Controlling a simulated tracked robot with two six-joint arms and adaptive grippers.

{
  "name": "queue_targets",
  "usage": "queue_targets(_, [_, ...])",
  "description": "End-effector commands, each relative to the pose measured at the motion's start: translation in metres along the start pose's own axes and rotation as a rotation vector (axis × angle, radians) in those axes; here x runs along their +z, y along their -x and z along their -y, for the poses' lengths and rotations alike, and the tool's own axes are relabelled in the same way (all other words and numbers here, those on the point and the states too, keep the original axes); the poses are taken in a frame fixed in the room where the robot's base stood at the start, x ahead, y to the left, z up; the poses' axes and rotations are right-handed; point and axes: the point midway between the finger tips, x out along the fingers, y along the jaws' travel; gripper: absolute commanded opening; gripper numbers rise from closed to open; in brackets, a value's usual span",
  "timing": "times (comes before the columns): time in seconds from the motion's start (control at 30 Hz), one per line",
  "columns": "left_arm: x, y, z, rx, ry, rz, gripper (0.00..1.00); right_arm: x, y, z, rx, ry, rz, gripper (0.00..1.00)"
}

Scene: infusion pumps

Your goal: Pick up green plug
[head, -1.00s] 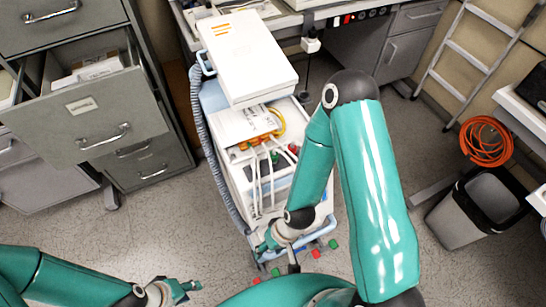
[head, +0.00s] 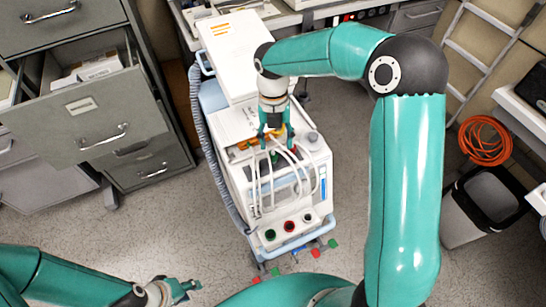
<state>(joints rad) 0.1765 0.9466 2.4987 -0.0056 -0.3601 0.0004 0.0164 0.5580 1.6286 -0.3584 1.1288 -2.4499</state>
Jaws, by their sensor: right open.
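A small dark green plug (head: 274,158) appears at the top of the white cables on the medical cart, just below the orange connectors. My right gripper (head: 277,146) points down over the cable tops, fingers apart, close to the green plug. I cannot tell whether it touches the plug. No plug is seen held. My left gripper (head: 188,289) is low at the left, above the floor and away from the cart; its jaw opening is unclear.
The white cart (head: 240,185) has white cables (head: 257,185) hanging down its front, with a green socket (head: 270,235) and a red socket (head: 290,226) below. Green and red tabs sit near its base. An open drawer (head: 85,105) juts out at left. A bin (head: 462,230) stands at right.

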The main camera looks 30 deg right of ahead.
Motion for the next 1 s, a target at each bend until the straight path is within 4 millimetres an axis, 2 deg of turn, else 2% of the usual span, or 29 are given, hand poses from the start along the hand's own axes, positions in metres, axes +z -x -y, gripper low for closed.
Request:
queue_targets(0.03, [0.000, 0.000, 0.000, 0.000, 0.000, 0.000, 0.40, 0.008, 0.029, -0.001, 0.012, 0.027, 0.053, 0.57])
queue_targets(0.1, [0.000, 0.000, 0.000, 0.000, 0.000, 0.000, 0.40, 0.013, 0.054, -0.002, 0.022, 0.047, 0.100, 0.57])
queue_targets(0.17, [0.000, 0.000, 0.000, 0.000, 0.000, 0.000, 0.40, 0.015, 0.065, -0.004, 0.033, 0.050, 0.126, 0.57])
queue_targets(0.23, [0.000, 0.000, 0.000, 0.000, 0.000, 0.000, 0.40, 0.016, 0.067, -0.006, 0.039, 0.054, 0.139, 0.57])
queue_targets(0.37, [0.000, 0.000, 0.000, 0.000, 0.000, 0.000, 0.40, 0.018, 0.049, -0.007, 0.041, 0.052, 0.139, 0.57])
queue_targets(0.7, [0.000, 0.002, -0.001, 0.000, 0.000, 0.000, 0.40, 0.027, -0.021, -0.010, 0.040, 0.051, 0.138, 0.57])
queue_targets(0.8, [0.000, 0.002, -0.001, 0.000, 0.000, 0.000, 0.40, 0.029, -0.034, -0.011, 0.041, 0.050, 0.138, 0.57])
queue_targets(1.0, [0.000, 0.003, -0.001, 0.000, 0.000, 0.000, 0.40, 0.031, -0.044, -0.011, 0.042, 0.050, 0.140, 0.57])
